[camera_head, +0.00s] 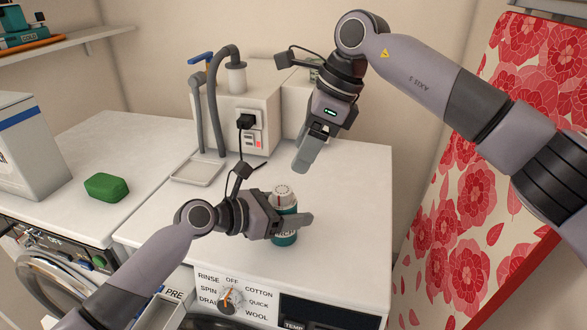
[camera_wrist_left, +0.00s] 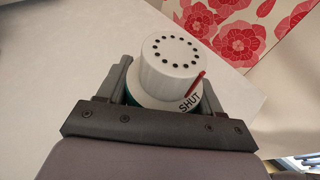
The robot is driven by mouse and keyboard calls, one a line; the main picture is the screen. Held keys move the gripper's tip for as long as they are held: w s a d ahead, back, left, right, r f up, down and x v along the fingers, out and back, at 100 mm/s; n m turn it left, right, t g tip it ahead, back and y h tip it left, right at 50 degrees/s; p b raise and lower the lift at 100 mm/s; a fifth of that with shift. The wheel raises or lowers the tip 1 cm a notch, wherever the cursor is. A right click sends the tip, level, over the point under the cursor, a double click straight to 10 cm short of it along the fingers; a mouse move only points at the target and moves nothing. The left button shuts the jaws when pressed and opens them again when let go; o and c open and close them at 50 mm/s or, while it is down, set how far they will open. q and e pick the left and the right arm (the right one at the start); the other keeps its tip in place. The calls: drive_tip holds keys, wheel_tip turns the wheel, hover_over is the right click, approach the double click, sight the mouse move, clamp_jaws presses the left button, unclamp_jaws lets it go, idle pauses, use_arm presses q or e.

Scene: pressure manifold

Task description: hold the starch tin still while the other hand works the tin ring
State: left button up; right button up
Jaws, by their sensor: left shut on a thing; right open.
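The starch tin (camera_head: 286,238) is a teal can standing upright on the white top of the washing machine. Its white tin ring (camera_head: 283,194) caps it. The left wrist view shows the ring (camera_wrist_left: 170,68) with a circle of dark holes, a red pointer and the word SHUT beside it on the tin's collar. My left gripper (camera_head: 290,221) is shut around the tin's body below the ring, hiding part of its label. My right gripper (camera_head: 308,153) is open and empty, above and behind the tin, apart from it.
A cream box (camera_head: 265,105) with hoses and a plug stands behind, with a shallow tray (camera_head: 198,171) beside it. A green block (camera_head: 106,186) and a white carton (camera_head: 25,150) are on the left. A floral board (camera_head: 470,190) stands right. The top right of the tin is clear.

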drive_tip(key=shift+v, duration=1.55)
use_arm(q)
drive_tip(key=o, duration=1.2)
